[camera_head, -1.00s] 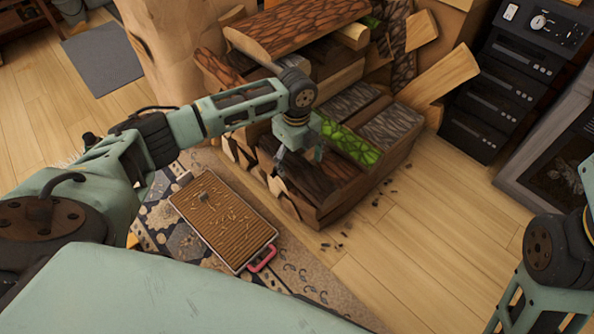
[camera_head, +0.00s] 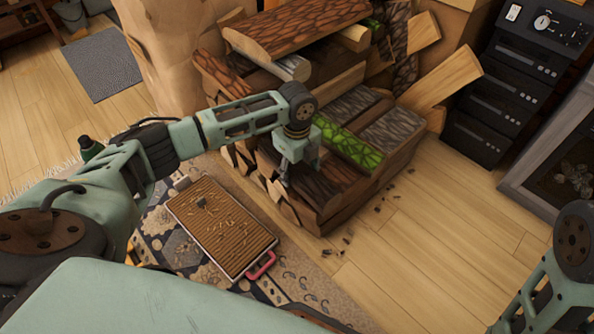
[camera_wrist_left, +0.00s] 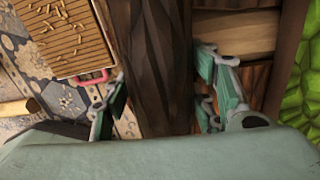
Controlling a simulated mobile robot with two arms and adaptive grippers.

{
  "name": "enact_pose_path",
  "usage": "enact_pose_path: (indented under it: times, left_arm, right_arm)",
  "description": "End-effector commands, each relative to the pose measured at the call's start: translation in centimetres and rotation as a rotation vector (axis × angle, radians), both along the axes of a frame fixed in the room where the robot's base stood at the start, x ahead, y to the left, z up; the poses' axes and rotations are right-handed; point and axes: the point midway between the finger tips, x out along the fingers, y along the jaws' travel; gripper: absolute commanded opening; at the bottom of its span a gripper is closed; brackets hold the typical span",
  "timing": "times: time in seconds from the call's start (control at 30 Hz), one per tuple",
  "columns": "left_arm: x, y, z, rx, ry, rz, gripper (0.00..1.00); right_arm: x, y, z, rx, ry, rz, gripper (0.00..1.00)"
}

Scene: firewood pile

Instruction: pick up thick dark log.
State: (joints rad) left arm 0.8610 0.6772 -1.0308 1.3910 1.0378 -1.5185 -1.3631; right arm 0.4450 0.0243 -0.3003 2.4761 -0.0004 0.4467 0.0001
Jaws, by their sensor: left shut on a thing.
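The thick dark log (camera_head: 328,190) lies on the top front of the firewood pile, with dark brown bark. In the left wrist view the log (camera_wrist_left: 158,50) runs up the picture between the fingers. My left gripper (camera_head: 298,178) reaches down over the log from above. In the left wrist view my left gripper (camera_wrist_left: 160,100) has one finger on each side of the log and is shut on it. The log still rests in the pile. My right arm shows at the lower right, but its gripper is out of view.
A green mossy log (camera_head: 347,146) and a grey log (camera_head: 392,131) lie beside the dark log. Larger split logs (camera_head: 297,28) are stacked behind. A ribbed tray (camera_head: 222,228) with a pink handle (camera_head: 262,265) lies on the patterned rug. Wooden floor (camera_head: 430,240) is open at right.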

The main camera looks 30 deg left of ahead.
Motion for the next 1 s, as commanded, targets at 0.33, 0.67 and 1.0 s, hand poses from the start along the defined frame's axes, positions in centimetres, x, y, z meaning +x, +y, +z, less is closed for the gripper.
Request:
enact_pose_path:
  times: [0.33,0.67,1.0]
  left_arm:
    - [0.0,0.0,0.0,0.001,0.002,-0.001,0.14]
    - [0.1,0.0,0.1,0.0,-0.001,-0.001,0.01]
    - [0.1,0.0,1.5,-0.001,-0.002,-0.001,0.01]
  right_arm:
    - [0.0,0.0,0.0,0.0,-0.001,0.0,0.4]
    - [0.0,0.0,0.0,0.0,0.0,0.0,0.4]
    - [0.5,-0.1,0.4,0.003,0.017,0.001,0.4]
